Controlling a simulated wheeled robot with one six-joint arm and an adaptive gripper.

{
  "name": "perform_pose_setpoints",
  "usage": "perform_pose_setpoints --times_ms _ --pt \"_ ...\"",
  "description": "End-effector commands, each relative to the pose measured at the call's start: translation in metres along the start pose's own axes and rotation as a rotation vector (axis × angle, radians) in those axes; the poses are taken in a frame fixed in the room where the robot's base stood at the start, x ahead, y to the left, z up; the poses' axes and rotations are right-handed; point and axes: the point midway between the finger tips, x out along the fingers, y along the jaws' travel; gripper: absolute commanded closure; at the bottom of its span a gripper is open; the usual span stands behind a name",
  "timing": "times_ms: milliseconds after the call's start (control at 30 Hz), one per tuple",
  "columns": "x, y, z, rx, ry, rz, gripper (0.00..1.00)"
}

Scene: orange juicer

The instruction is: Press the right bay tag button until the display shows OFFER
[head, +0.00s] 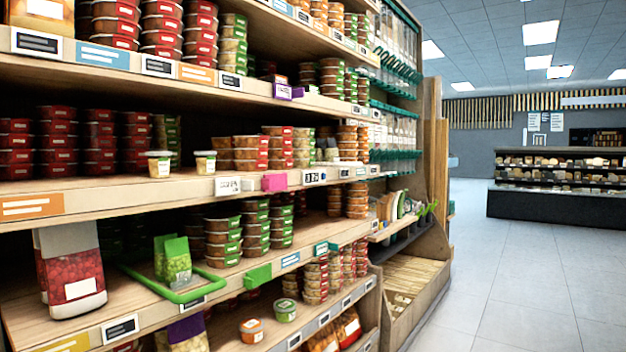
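Shelf-edge tags line the wooden shelving in the head view. On the middle shelf edge, a white tag (228,186) sits left of a pink block (275,182). Right of the block is a dark tag (315,177) with light characters too small to read. My gripper is not in view.
Stacked tubs (222,240) fill the shelves. A wooden bin (405,275) stands at the shelving's far end. The tiled floor (530,270) to the right is clear.

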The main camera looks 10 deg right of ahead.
Motion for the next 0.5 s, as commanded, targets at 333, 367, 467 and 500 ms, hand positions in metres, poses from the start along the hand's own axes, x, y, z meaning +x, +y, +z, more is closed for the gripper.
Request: perform_pose_setpoints --times_ms 333,367,467,500 --pt "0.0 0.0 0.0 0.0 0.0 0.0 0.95" --pt "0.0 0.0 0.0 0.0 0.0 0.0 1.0" --pt "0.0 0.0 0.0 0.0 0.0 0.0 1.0" --pt "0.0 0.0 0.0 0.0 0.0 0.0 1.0"
